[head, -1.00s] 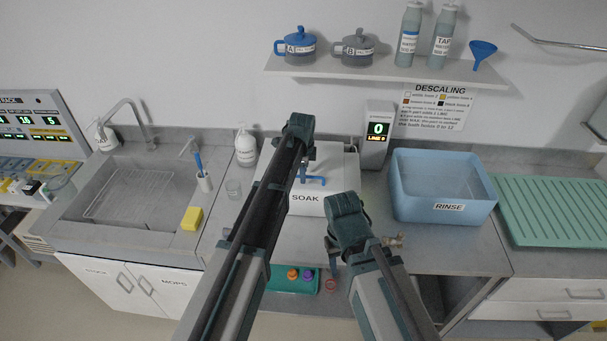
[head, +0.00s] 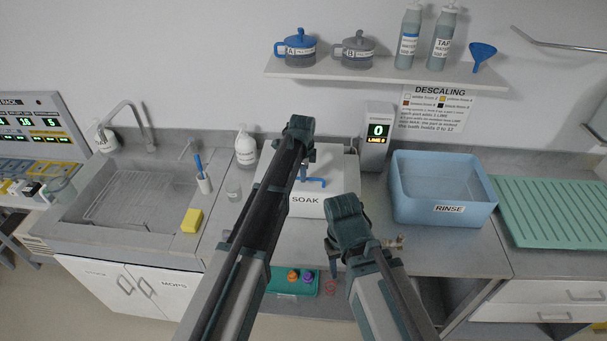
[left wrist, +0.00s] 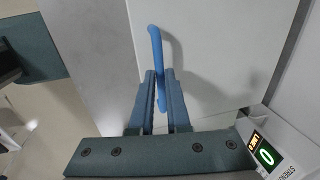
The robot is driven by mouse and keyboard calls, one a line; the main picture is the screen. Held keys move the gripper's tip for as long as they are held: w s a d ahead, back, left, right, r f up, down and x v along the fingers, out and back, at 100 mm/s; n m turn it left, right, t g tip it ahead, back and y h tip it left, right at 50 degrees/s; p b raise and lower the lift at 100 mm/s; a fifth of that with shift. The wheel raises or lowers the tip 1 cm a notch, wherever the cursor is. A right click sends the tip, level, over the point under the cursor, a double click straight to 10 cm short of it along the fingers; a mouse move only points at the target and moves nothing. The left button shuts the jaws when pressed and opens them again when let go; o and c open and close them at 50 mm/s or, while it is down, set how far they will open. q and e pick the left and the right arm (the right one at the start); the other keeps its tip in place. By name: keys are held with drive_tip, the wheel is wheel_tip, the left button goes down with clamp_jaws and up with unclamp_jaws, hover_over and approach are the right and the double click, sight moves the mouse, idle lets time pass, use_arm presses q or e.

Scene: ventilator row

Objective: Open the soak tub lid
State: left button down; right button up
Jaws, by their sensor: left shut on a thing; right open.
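The soak tub (head: 305,205) is a white box labelled SOAK on the counter, with its white lid (head: 335,165) lying closed on top. A blue handle (head: 316,183) sits on the lid; it also shows in the left wrist view (left wrist: 155,45). My left gripper (head: 303,178) reaches over the lid; in the left wrist view its two fingers (left wrist: 160,105) are shut on the blue handle. My right gripper (head: 335,255) is open and empty, in front of the tub's right side. My left arm hides the tub's left part.
A blue RINSE basin (head: 425,207) and a green ribbed mat (head: 555,205) are to the right. A display unit (head: 377,135) stands behind the tub's right side. A shelf (head: 370,70) with jars hangs above. A sink (head: 130,195) is to the left.

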idle(0.8)
use_arm(q)
drive_tip(key=shift+w+r+p, duration=0.2)
drive_tip(key=shift+r+p, duration=0.55)
drive_tip(key=w+r+p, duration=0.8)
drive_tip(key=r+p, duration=0.4)
drive_tip(key=shift+w+r, duration=0.15)
drive_tip(key=shift+r, duration=0.2)
